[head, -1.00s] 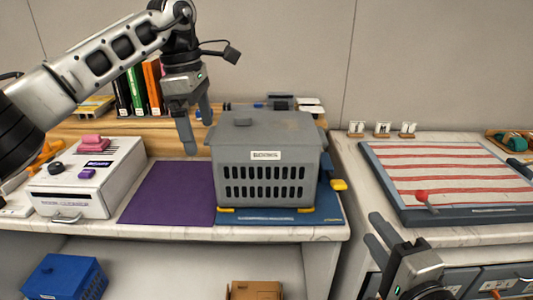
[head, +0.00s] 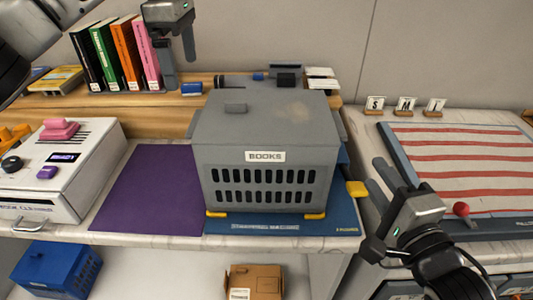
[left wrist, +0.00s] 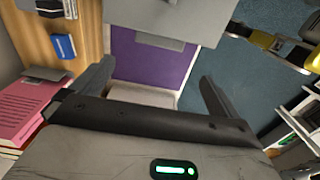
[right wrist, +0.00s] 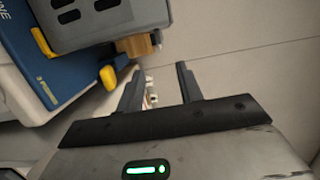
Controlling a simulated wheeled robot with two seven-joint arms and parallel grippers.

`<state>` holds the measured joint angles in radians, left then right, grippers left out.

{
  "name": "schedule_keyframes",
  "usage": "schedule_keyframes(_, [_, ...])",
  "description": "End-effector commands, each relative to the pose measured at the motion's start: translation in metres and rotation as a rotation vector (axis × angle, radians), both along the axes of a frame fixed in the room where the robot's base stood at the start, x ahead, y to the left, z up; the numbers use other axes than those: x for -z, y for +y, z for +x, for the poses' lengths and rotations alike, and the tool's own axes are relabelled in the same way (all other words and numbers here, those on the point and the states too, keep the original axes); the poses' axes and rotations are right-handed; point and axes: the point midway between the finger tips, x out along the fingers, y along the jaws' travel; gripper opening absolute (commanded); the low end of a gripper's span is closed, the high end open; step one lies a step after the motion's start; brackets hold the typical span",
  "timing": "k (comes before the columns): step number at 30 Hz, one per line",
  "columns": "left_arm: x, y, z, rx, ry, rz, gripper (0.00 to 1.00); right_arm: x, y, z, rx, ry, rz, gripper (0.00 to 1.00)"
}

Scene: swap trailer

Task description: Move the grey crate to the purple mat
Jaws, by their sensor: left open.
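The grey crate (head: 266,135), labelled BOOKS with slotted sides and a flat top, stands upright on a blue mat (head: 225,225). The purple mat (head: 150,190) lies bare just left of it. My left gripper (head: 178,65) is open and empty, high behind the crate's back left, near the books. In the left wrist view the purple mat (left wrist: 150,62) and part of the crate (left wrist: 160,28) show ahead of the fingers. My right gripper (head: 378,187) is open and empty, right of the crate and apart from it; the right wrist view shows the crate's corner (right wrist: 110,22).
A white machine (head: 65,165) with pink and purple knobs stands left of the purple mat. Several books (head: 120,55) stand on the wooden ledge behind. A striped board (head: 450,165) with a red knob lies on the right counter. A yellow block (head: 356,188) is beside the crate.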

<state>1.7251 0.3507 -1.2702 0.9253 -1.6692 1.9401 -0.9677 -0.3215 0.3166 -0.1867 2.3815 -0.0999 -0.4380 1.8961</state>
Motion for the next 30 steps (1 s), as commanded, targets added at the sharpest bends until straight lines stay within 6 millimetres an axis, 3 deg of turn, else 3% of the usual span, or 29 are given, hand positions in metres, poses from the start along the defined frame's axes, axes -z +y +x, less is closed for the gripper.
schedule_keyframes(5, [0.024,0.0,-0.001,0.002,0.004,0.0,1.0,-0.001,0.005,0.022,-0.001,-0.005,-0.001,0.36])
schedule_keyframes(21, [0.127,0.0,-0.001,0.0,0.002,0.0,1.0,-0.001,0.03,0.123,0.0,-0.003,-0.002,0.36])
schedule_keyframes(30, [0.155,0.0,0.0,0.0,0.0,0.0,1.0,-0.001,0.037,0.15,0.001,-0.001,-0.001,0.36])
